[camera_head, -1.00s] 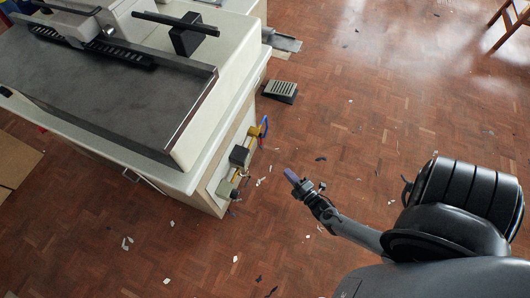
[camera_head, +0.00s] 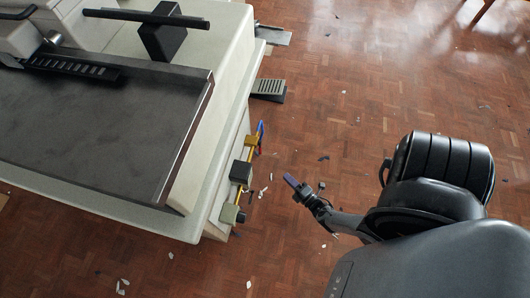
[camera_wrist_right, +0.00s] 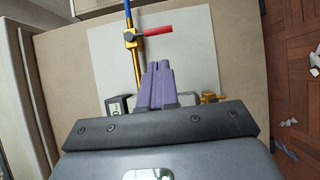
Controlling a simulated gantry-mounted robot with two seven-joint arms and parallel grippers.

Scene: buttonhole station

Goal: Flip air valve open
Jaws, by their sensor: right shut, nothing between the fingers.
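The air valve is a brass fitting (camera_wrist_right: 131,40) in the right wrist view, with a red lever (camera_wrist_right: 158,33) pointing right and a blue hose (camera_wrist_right: 128,9) above it. In the head view the brass pipework (camera_head: 250,144) and blue hose (camera_head: 261,129) show small on the side of the sewing station; the lever's pose is unclear there. My right gripper (camera_head: 289,179) is apart from the station, to the right of the pipework. Its purple fingers (camera_wrist_right: 160,84) are shut and empty, below the valve in the wrist picture. My left gripper is out of view.
A dark box (camera_head: 241,173) and a grey-green box (camera_head: 232,214) stick out below the valve on the station's side. The pale worktop edge (camera_head: 222,150) overhangs nearby. A foot pedal (camera_head: 268,88) lies on the floor. Open wooden floor (camera_head: 330,120) surrounds my right arm.

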